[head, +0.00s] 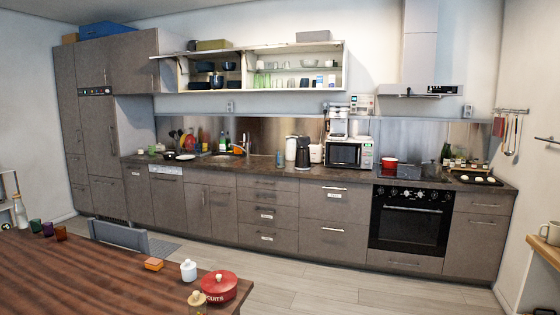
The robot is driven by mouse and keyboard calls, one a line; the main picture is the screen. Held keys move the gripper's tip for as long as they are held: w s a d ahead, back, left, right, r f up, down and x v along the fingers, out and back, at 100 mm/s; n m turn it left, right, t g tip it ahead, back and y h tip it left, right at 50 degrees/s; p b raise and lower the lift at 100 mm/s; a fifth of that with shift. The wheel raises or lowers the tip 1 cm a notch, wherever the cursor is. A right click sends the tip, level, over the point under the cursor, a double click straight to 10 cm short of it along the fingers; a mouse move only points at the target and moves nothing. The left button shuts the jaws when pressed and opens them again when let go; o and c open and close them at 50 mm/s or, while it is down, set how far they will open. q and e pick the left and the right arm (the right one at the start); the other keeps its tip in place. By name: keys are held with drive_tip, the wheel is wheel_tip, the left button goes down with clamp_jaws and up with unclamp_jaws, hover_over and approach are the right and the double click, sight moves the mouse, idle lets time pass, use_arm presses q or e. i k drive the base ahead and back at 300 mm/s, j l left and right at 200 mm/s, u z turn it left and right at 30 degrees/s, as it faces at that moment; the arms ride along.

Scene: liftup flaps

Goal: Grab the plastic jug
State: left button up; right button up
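No object in the head view is clearly a plastic jug. A pale, see-through bottle-like container (20,213) stands at the far left edge, by a white shelf; it is small, and its material cannot be told. On the counter, a white jug-like container (290,148) stands upright beside a dark kettle (303,152). A small white lidded jar (188,271) stands on the wooden table. Neither of my grippers is in view, and nothing is seen held.
The wooden table (100,280) fills the lower left, with a red biscuit tin (219,286), an orange box (153,264) and coloured cups near its left end. A grey chair (119,235) stands behind it. Open floor (330,285) lies before the kitchen counter (250,172).

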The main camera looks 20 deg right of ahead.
sight(280, 159)
drive_tip(key=i+l+z, duration=0.7)
drive_tip(key=i, duration=0.3)
drive_tip(key=i+l+z, duration=0.35)
drive_tip(key=i, duration=0.2)
drive_tip(key=i+z, duration=0.3)
drive_tip(key=i, duration=0.25)
drive_tip(key=i+u, duration=0.25)
drive_tip(key=i, duration=0.25)
drive_tip(key=i+l+u, duration=0.1)
drive_tip(key=i+u, duration=0.15)
drive_tip(key=i, duration=0.3)
drive_tip(key=i+l+u, duration=0.25)
drive_tip(key=i, duration=0.25)
drive_tip(key=i+j+u, duration=0.2)
drive_tip(key=i+u, duration=0.3)
drive_tip(key=i+j+u, duration=0.1)
drive_tip(key=i+u, duration=0.15)
drive_tip(key=u, duration=0.25)
drive_tip(key=i+l+u, duration=0.15)
drive_tip(key=i+u, duration=0.6)
drive_tip(key=i, duration=0.8)
drive_tip(key=i+z, duration=0.5)
drive_tip(key=i+j+z, duration=0.3)
drive_tip(key=z, duration=0.2)
drive_tip(key=i+j+z, duration=0.5)
drive_tip(key=l, duration=0.1)
